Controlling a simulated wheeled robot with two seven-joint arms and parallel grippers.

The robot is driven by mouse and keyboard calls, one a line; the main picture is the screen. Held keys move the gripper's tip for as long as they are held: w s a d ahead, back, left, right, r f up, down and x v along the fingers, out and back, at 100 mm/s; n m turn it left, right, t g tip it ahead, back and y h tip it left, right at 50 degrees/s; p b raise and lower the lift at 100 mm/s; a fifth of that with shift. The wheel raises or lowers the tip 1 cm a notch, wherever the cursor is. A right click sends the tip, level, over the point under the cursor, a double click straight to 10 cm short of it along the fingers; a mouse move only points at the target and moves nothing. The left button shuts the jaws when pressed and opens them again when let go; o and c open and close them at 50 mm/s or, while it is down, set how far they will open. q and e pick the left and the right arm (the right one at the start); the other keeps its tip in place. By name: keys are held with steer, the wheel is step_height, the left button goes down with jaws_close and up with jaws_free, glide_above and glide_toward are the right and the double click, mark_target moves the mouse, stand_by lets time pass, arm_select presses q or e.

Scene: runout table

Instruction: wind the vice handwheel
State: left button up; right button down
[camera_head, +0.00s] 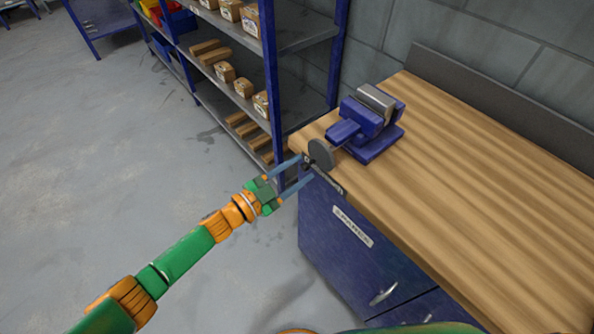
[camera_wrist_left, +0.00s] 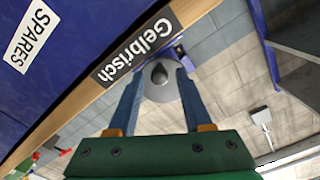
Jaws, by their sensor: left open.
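The blue vice (camera_head: 368,128) sits on the near left corner of the wooden workbench. Its grey, disc-shaped handwheel (camera_head: 321,153) faces my left arm at the bench edge. My left gripper (camera_head: 307,169) is open, with its two blue fingers pointing at the handwheel. In the left wrist view the handwheel (camera_wrist_left: 160,92) shows between the open fingers of the left gripper (camera_wrist_left: 158,76), with a dark knob (camera_wrist_left: 160,72) on it. I cannot tell whether the fingers touch the wheel. My right gripper is not in view.
The wooden workbench (camera_head: 480,170) is bare right of the vice. Below its top is a blue cabinet (camera_head: 345,255) with a label. A dark "Gelbrisch" plate (camera_wrist_left: 133,47) lies on the bench edge near the wheel. A blue shelf rack (camera_head: 272,70) with boxes stands behind left. Open floor lies left.

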arm_select(q)
steer(key=m+b, duration=0.7)
steer(key=m, duration=1.7)
steer(key=shift+b, duration=0.3)
jaws_close()
steer(key=shift+s+d+r+n+p, duration=0.1)
steer(key=shift+s+d+n+p, duration=0.1)
steer(key=shift+n+p, duration=0.5)
steer(key=shift+s+n, duration=0.15)
steer(key=shift+n, duration=0.55)
steer(key=shift+d+f, duration=0.1)
steer(key=shift+f, duration=0.15)
